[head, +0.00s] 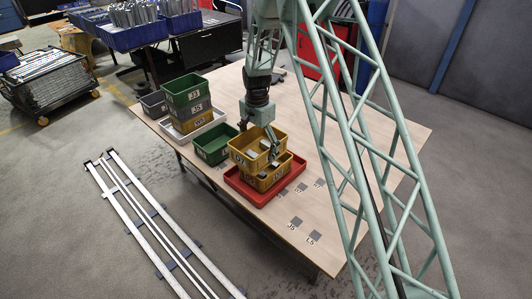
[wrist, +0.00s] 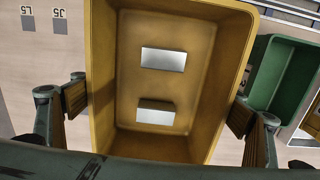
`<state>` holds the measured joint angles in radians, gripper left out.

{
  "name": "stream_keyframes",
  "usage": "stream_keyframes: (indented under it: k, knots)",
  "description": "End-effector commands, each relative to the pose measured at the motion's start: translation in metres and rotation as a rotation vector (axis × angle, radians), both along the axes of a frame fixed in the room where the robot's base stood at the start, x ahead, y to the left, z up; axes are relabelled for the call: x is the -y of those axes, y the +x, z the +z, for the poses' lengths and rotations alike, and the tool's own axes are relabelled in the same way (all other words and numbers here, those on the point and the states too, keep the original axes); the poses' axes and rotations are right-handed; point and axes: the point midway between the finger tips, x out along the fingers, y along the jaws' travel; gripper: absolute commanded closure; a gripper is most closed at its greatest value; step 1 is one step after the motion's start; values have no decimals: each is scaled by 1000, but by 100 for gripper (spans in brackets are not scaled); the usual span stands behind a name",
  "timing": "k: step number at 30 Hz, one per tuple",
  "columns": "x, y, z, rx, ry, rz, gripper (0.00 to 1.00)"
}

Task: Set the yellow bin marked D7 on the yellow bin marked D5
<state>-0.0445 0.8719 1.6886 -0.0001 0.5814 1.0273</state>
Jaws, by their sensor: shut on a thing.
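My gripper (head: 272,148) is shut on the upper yellow bin (head: 243,158), whose label looks like D7. In the wrist view the gripper's two pads (wrist: 158,107) press on opposite outer sides of this bin (wrist: 182,20), which holds two pale metal blocks (wrist: 163,59). Below it, a second yellow bin (head: 262,184) stands in a red tray (head: 249,194); its label is too small to read surely. The held bin is over the lower bin and looks roughly level. I cannot tell whether they touch. The lower bin is hidden in the wrist view.
A green bin (head: 211,149) stands left of the red tray, also in the wrist view (wrist: 287,70). A green, grey and yellow stack (head: 188,105) stands in a white tray (head: 196,133) behind. The table front right has dark label squares (head: 313,237) and free room.

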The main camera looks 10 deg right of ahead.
Motion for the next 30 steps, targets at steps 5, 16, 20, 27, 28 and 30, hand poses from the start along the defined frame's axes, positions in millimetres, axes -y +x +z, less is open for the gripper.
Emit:
stream_keyframes:
  k: [5, 16, 20, 27, 28, 30]
  knots:
    - [19, 7, -2, 1, 0, -2, 23]
    - [24, 9, -2, 1, 0, 0, 23]
    - [25, 10, -2, 1, 0, 0, 23]
    - [38, 13, -7, -1, 0, -2, 23]
    - [38, 13, -11, -1, 0, -1, 23]
    - [37, 13, -20, -1, 0, -1, 23]
